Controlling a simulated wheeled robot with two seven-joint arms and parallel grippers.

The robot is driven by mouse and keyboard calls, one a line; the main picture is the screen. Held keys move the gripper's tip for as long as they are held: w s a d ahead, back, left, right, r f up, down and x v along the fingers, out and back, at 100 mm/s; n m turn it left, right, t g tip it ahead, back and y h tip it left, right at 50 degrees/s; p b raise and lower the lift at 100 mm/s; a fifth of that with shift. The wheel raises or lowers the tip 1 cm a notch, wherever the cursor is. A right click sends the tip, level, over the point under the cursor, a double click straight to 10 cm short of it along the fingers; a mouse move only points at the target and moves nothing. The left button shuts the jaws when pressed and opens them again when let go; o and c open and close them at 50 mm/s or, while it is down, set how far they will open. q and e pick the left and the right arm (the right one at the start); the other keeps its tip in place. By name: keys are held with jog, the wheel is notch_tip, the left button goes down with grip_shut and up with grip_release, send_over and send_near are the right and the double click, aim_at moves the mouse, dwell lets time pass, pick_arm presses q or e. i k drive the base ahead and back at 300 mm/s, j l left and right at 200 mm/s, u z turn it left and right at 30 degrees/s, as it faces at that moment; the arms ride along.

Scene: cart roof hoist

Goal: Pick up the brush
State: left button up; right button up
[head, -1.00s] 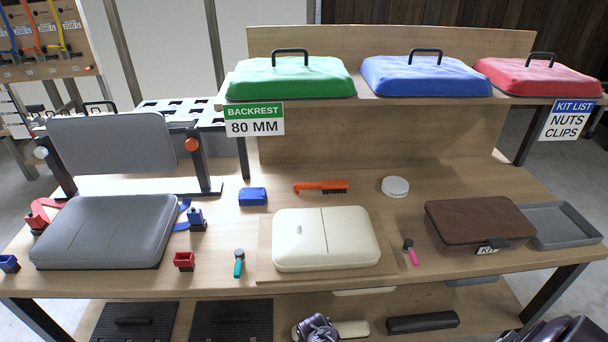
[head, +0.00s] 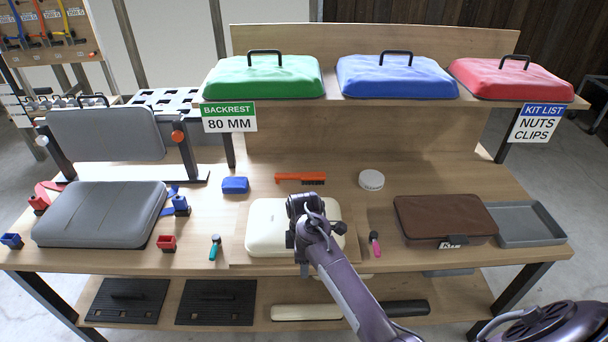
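The brush (head: 301,179) has an orange handle on the left and dark bristles on the right. It lies flat on the wooden table behind the cream case. My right gripper (head: 304,206) is over the cream case (head: 268,232), in front of the brush and apart from it in the picture. Its fingers point away from the camera, so I cannot tell whether they are open or shut. My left gripper is not in view.
A blue block (head: 235,185) lies left of the brush and a white round tin (head: 371,180) right of it. The shelf (head: 330,104) with green, blue and red cushions overhangs behind. A brown case (head: 446,217) and grey tray (head: 547,226) stand at the right.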

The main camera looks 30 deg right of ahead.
aim_at(307, 177)
jog(key=i+l, duration=0.45)
jog(key=i, duration=0.2)
jog(key=i+l, duration=0.45)
jog(key=i, duration=0.2)
